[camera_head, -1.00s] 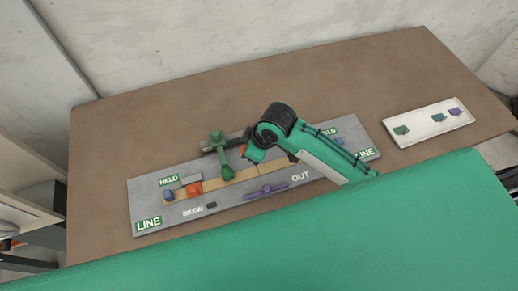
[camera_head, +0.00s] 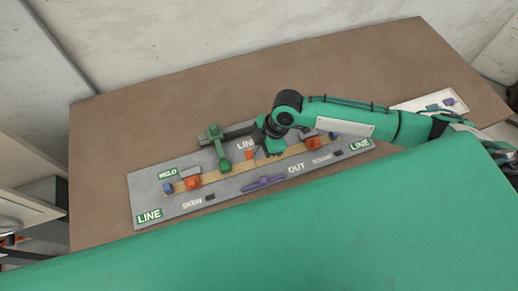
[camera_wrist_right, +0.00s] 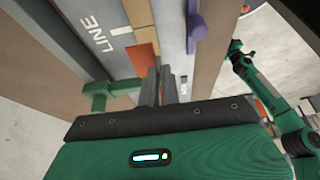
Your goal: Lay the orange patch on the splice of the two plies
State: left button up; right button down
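The orange patch (camera_head: 249,155) shows beside my right gripper (camera_head: 266,153), low over the middle of the tan plies (camera_head: 225,171). In the right wrist view the patch (camera_wrist_right: 144,55) is at the tips of my nearly closed right fingers (camera_wrist_right: 160,72), which appear to pinch its edge. Behind it are the tan strip (camera_wrist_right: 141,34) and grey board. A thin seam crosses the strip near the gripper in the head view. I cannot tell if the patch touches the plies. A green arm at the right of the wrist view seems to be my left; its fingers are unclear.
A green pivoting arm (camera_head: 222,155) stands just left of my right gripper. Orange blocks (camera_head: 193,181) (camera_head: 312,137) sit on the strip toward its ends. A purple bar (camera_head: 263,183) lies in front. A white tray (camera_head: 462,104) holds small pieces at the right.

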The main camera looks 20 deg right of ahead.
jog(key=shift+f+b, duration=1.35)
jog(key=shift+f, duration=0.25)
notch_tip(320, 180, down, 3)
jog(key=b, duration=0.2)
jog(key=shift+r+b, duration=0.2)
jog(key=shift+b, duration=0.1)
jog(key=shift+f, duration=0.65)
jog(key=c, duration=1.5)
grip_release()
jog(key=shift+c, duration=0.2)
jog(key=b+v, duration=0.2)
jog(key=v, duration=1.2)
